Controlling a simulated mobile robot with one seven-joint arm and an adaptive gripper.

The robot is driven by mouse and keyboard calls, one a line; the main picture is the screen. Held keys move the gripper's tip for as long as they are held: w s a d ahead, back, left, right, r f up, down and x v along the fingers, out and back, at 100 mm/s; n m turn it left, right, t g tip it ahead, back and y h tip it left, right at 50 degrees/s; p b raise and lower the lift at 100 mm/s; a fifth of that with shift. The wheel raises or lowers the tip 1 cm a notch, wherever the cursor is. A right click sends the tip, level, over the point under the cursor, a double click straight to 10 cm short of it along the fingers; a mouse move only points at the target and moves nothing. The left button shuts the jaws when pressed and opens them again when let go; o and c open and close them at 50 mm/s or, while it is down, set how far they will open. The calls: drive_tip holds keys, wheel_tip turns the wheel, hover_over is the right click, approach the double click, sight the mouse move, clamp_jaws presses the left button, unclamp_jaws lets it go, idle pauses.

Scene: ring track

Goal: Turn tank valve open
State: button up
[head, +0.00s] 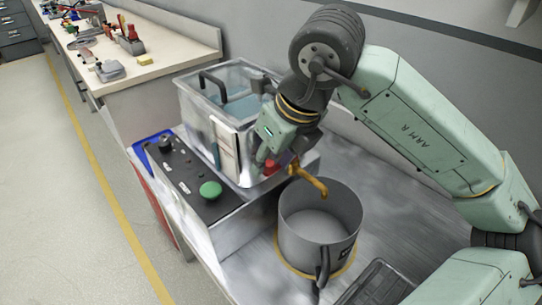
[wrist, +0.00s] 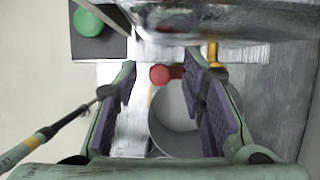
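The clear tank (head: 227,110) holds bluish water and stands on a metal unit. Its valve has a red handle with a round end (wrist: 160,75), partly visible in the head view (head: 270,167). A yellow spout (head: 311,184) points down over a grey pot (head: 318,235); it also shows in the wrist view (wrist: 213,52). My gripper (wrist: 165,100) is open, its purple-padded fingers wide apart. In the wrist view the red knob appears between the fingers, touching neither; its depth is unclear. In the head view my gripper is close above the valve, partly hiding it.
A dark control panel with a green button (head: 210,189) lies left of the pot. The metal counter (head: 385,205) is clear right of the pot. A dark grate (head: 375,285) lies in front. A bench (head: 135,60) with several items stands back left.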

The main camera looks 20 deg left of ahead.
drive_tip(key=shift+c, duration=0.3)
clamp_jaws()
idle(0.5)
